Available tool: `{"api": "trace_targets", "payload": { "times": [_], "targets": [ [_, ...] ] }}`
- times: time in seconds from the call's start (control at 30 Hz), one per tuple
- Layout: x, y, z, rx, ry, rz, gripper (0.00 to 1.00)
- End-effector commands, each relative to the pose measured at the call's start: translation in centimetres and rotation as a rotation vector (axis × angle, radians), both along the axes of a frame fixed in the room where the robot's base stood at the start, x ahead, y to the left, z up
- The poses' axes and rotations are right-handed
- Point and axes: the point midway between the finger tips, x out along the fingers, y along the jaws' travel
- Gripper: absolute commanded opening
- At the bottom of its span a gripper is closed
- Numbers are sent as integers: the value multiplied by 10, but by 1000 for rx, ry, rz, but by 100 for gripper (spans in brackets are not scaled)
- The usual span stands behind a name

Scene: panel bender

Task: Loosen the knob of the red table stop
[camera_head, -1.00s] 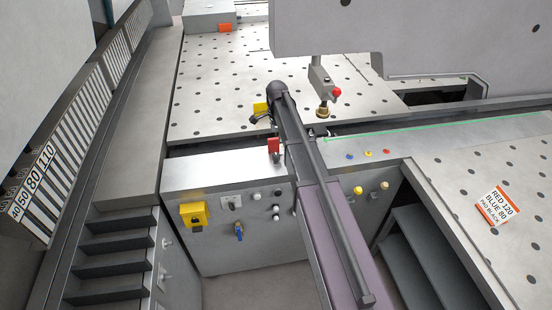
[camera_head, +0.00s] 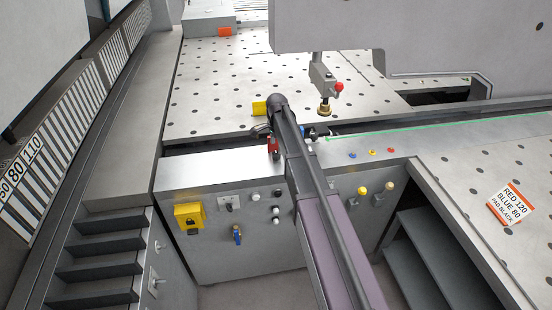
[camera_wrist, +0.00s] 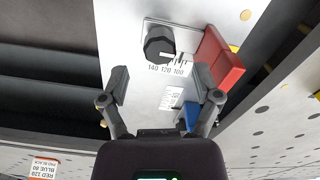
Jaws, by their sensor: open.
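The red table stop (camera_wrist: 222,60) shows in the wrist view as a red block beside a plate with a scale marked 140, 120, 100. A black round knob (camera_wrist: 158,45) stands on that plate, to the left of the red block. My gripper (camera_wrist: 162,76) is open and empty, its two fingers spread below the knob in the picture, with no visible contact. A blue stop (camera_wrist: 189,115) shows near the right finger. In the head view the red stop (camera_head: 274,146) is partly covered by my gripper and arm, and its knob is hidden.
A yellow block (camera_head: 260,108) sits just behind my gripper. A hanging post with a red ball (camera_head: 339,87) stands to the right. A yellow lock box (camera_head: 190,216) and several buttons are on the front panel. A label card (camera_head: 511,205) lies on the right table.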

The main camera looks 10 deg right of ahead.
Motion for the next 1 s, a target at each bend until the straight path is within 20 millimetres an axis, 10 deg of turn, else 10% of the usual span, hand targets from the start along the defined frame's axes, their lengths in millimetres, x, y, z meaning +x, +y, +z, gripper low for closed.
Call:
{"api": "trace_targets", "payload": {
  "times": [1.0],
  "targets": [
    [0,1,-41,0,0,1,81]
  ]
}}
